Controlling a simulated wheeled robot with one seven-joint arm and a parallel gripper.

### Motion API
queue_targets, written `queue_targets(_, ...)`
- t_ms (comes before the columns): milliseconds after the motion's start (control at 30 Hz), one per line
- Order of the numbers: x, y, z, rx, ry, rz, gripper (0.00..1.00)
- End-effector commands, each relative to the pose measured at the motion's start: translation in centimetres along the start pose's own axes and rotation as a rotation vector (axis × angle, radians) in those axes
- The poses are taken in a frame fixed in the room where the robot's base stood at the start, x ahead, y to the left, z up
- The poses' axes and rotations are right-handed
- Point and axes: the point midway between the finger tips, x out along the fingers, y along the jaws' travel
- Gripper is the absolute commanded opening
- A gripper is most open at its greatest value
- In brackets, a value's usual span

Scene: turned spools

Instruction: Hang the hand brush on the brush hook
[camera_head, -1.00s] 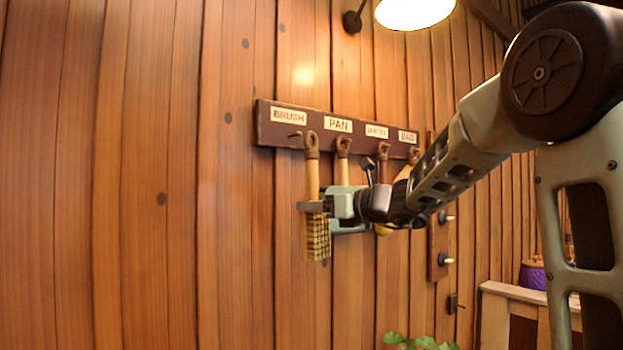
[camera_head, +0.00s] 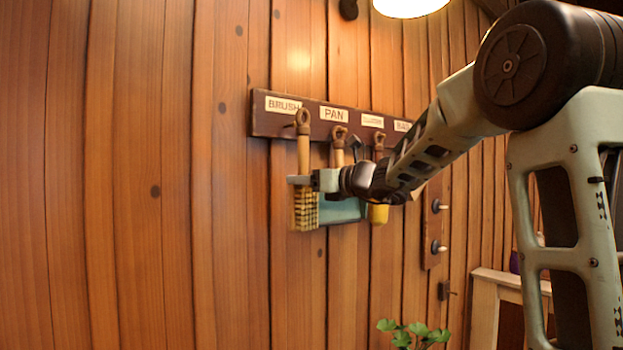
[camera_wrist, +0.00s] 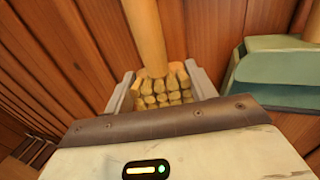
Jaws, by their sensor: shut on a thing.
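The hand brush (camera_head: 304,155) hangs upright with its looped end up and its pale bristle block (camera_head: 306,212) down. My gripper (camera_head: 302,181) is shut on it just above the bristles. In the wrist view my gripper (camera_wrist: 160,85) has a finger on each side of the brush (camera_wrist: 146,35), around the base of its handle. The brush's loop is in front of the rack board, just below the BRUSH label (camera_head: 283,105). The brush hook (camera_head: 289,125) shows only as a small dark shape beside the loop. I cannot tell whether the loop is around it.
The dark rack board (camera_head: 262,118) is on the plank wall. A teal dustpan (camera_head: 343,212) hangs close to the right of the brush, and shows in the wrist view (camera_wrist: 275,70). A yellow-ended tool (camera_head: 378,213) hangs further right, partly behind my arm. The wall to the left is clear.

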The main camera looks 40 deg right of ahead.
Motion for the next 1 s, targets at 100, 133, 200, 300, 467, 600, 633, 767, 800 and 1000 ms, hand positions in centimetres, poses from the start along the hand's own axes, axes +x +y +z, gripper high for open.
queue_targets(100, 0.7, -0.2, 0.0, 0.000, -0.001, 0.001, 0.29)
queue_targets(133, 0.9, -0.2, 0.1, 0.000, -0.001, 0.001, 0.29)
queue_targets(200, 1.2, -0.3, 0.0, 0.001, -0.001, 0.001, 0.29)
queue_targets(300, 1.8, -0.5, -0.1, 0.001, 0.000, 0.001, 0.29)
queue_targets(467, 2.7, -0.7, -0.1, 0.000, -0.001, 0.001, 0.29)
queue_targets(600, 3.5, -0.9, -0.1, 0.001, -0.001, 0.001, 0.16)
queue_targets(633, 3.6, -0.9, -0.1, 0.001, -0.001, 0.001, 0.16)
queue_targets(767, 4.4, -1.1, -0.1, 0.000, -0.003, 0.001, 0.10)
queue_targets(800, 4.6, -1.2, -0.1, 0.000, -0.004, 0.001, 0.09)
queue_targets(1000, 5.5, -1.4, -0.9, -0.001, -0.005, 0.001, 0.09)
